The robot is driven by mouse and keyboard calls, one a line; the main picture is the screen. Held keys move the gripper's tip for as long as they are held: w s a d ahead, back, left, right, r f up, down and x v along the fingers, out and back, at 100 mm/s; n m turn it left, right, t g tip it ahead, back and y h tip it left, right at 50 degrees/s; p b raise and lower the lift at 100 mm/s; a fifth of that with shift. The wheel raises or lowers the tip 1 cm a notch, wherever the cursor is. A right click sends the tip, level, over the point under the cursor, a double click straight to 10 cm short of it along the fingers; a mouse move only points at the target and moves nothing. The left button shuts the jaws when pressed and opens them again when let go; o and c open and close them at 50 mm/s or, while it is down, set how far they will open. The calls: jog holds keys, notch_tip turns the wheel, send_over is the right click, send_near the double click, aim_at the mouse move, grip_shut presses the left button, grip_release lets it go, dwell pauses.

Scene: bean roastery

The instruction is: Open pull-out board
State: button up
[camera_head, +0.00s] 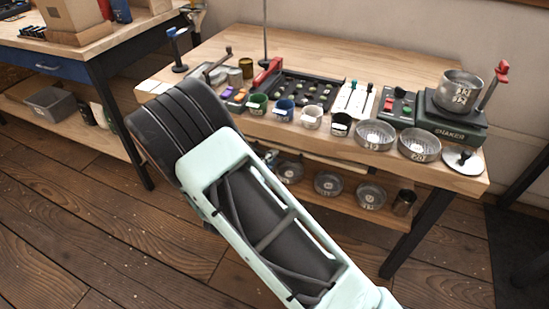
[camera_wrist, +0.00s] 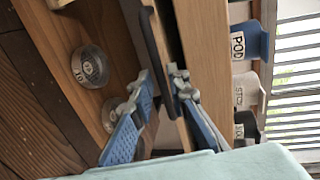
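The pull-out board (camera_wrist: 187,20) shows in the wrist view as a wooden panel under the tabletop, with a long dark handle (camera_wrist: 153,45) along its front edge. In the head view, the board's front is mostly hidden behind my arm. My gripper (camera_wrist: 163,80) has blue-padded fingers, which stand apart on either side of the handle. Some gap shows beside the handle, and I see no clear grip on it. In the head view, my forearm and wrist cover the gripper.
The bench top (camera_head: 330,50) carries cups, metal bowls, a button panel and a shaker (camera_head: 455,120). Below, a shelf (camera_head: 315,208) holds more bowls (camera_head: 328,183). A second bench (camera_head: 100,45) stands at left. Open wooden floor (camera_head: 80,230) lies in front.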

jog(key=shift+x, duration=1.45)
jog(key=shift+c, duration=0.4)
grip_shut()
